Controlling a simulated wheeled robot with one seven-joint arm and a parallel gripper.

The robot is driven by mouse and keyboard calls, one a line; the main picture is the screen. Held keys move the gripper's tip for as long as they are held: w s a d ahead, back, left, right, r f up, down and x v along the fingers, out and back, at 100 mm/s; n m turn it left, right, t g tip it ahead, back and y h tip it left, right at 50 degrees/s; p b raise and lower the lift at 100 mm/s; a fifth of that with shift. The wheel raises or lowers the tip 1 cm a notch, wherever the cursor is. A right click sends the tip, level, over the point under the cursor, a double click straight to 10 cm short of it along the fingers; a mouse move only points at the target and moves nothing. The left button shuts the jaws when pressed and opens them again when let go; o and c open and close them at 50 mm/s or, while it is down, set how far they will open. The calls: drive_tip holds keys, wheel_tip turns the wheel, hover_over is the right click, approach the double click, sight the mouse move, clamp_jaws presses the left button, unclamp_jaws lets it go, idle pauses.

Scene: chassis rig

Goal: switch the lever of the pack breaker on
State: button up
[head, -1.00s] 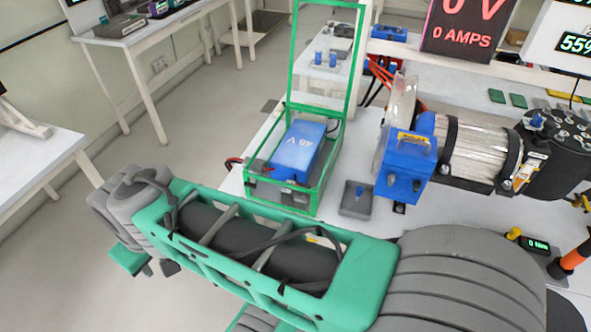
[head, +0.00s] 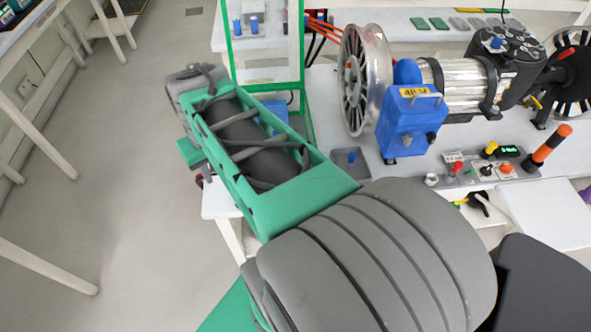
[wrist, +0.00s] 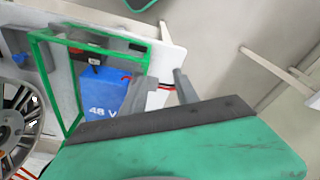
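The blue 48 V pack (wrist: 100,92) sits inside a green frame (wrist: 42,52) in the wrist view. In the head view, my arm covers most of the pack; a little blue (head: 277,108) shows behind it. A small black-and-red part (wrist: 75,57) is near the pack's far end, but I cannot tell whether it is the breaker. A black rotary handle (head: 478,201) on yellow is on the bench front in the head view; I cannot tell its setting. My gripper (wrist: 165,80) has two grey fingers apart with nothing between them, beside the pack. Its fingertips are not clear in the head view.
A blue motor box (head: 408,125) and a spoked wheel (head: 366,80) stand right of the frame. A control strip (head: 480,168) with knobs and an orange-black post (head: 547,146) lies farther right. The floor (head: 110,200) at left is clear.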

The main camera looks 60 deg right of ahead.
drive_tip(key=s+d+f+m, duration=0.1)
drive_tip(key=s+d+m, duration=0.1)
drive_tip(key=d, duration=0.3)
drive_tip(key=s+d+m+g, duration=0.1)
drive_tip(key=s+d+m, duration=0.1)
drive_tip(key=s+d, duration=0.2)
drive_tip(key=s+d+f+m+b, duration=0.1)
drive_tip(key=s+d, duration=0.3)
drive_tip(key=d, duration=0.2)
drive_tip(key=shift+f+m+g+y, duration=0.35)
drive_tip(key=shift+m+g+y, duration=0.05)
drive_tip(key=f, duration=0.7)
drive_tip(key=shift+s+d+f, duration=0.1)
drive_tip(key=shift+s, duration=0.1)
drive_tip(key=shift+f, duration=0.3)
drive_tip(key=shift+c, duration=0.2)
clamp_jaws()
